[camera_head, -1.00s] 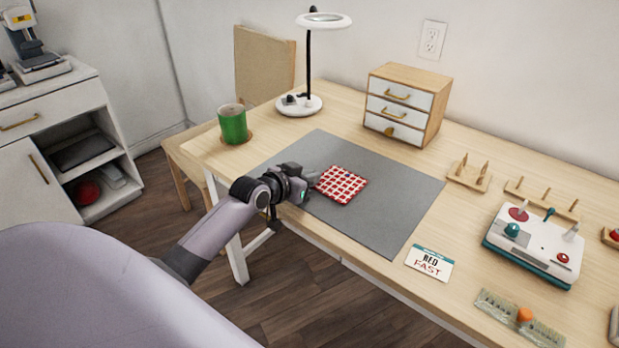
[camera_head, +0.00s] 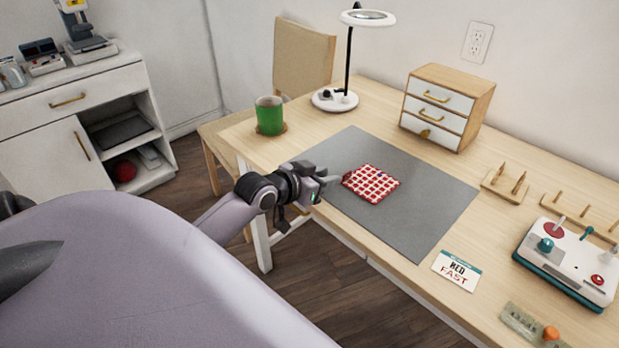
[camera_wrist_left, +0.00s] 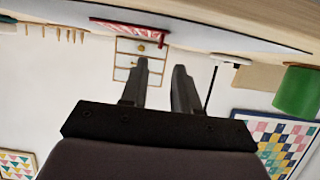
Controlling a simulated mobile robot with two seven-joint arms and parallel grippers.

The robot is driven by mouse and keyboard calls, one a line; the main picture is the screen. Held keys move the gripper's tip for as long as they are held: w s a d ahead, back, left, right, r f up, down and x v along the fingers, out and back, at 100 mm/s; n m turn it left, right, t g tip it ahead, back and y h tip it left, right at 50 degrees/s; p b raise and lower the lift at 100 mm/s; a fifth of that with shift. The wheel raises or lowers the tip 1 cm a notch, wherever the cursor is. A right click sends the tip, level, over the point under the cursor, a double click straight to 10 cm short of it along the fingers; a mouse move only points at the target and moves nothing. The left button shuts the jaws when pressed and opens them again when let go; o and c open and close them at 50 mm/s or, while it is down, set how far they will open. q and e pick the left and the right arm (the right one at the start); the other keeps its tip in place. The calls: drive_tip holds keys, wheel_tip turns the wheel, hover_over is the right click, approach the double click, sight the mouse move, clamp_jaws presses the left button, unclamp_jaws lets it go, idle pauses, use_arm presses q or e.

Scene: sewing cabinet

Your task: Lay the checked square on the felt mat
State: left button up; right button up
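The red-and-white checked square (camera_head: 371,184) lies on the grey felt mat (camera_head: 430,205), left of its middle and inside its edges in the head view. My left gripper (camera_head: 333,181) is just left of the square, low over the mat's left part. In the left wrist view, the two fingers (camera_wrist_left: 161,68) stand apart with nothing between them. The red edge of the square (camera_wrist_left: 128,29) shows beyond the fingertips. Whether a fingertip touches the square is too small to tell. My right gripper is not in view.
A green mug (camera_head: 269,116) and a ring lamp (camera_head: 335,98) stand behind the mat. A small drawer cabinet (camera_head: 446,106) is at the back. A "RED FAST" card (camera_head: 456,270), spool racks (camera_head: 505,186) and a joystick panel (camera_head: 566,262) are to the right.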

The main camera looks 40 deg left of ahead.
use_arm(q)
drive_tip(key=v, duration=0.5)
drive_tip(key=s+d+f+m+g+h, duration=0.1)
drive_tip(key=s+d+f+g, duration=0.2)
drive_tip(key=s+d+f, duration=1.4)
drive_tip(key=shift+f+m, duration=0.3)
drive_tip(key=shift+s+d, duration=0.1)
drive_tip(key=shift+s, duration=0.05)
